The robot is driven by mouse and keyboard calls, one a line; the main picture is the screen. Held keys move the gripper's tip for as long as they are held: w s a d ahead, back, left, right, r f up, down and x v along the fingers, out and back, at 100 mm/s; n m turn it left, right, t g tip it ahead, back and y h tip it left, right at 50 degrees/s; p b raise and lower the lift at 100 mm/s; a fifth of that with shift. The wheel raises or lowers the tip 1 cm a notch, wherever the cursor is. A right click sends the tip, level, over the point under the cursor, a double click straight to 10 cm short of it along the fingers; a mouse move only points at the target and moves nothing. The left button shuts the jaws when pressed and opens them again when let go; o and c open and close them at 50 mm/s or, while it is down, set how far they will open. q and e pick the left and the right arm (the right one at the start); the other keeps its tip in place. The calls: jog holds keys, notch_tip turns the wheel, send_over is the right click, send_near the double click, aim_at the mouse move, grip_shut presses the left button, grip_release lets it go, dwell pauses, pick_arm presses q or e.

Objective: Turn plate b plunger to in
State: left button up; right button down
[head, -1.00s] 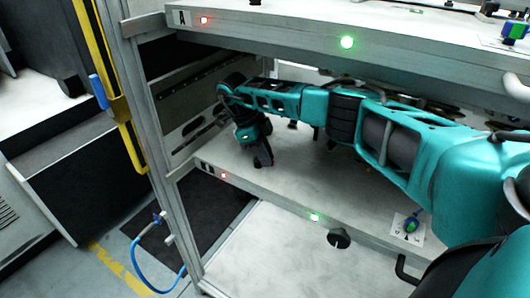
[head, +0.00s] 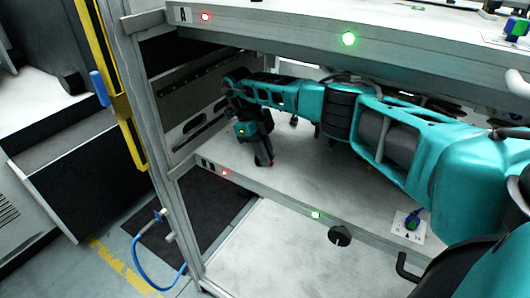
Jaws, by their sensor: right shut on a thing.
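Plate b (head: 300,170) is the lower pale shelf plate, with a small B label at the left of its front edge. My right gripper (head: 263,162) is low over the left front part of this plate, pointing down. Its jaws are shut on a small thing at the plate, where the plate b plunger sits. The fingers hide the plunger almost fully, so its position in or out cannot be read. My left gripper is out of view.
Plate A (head: 280,32) lies above my right arm. On plate b, a red light (head: 224,173) and a green light (head: 316,215) glow on the front edge; a black knob (head: 340,235) and a green-blue knob (head: 411,222) are further right. A frame post (head: 150,140) stands left.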

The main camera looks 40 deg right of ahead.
jog(key=c, duration=1.2)
grip_release()
jog(key=shift+o, duration=0.2)
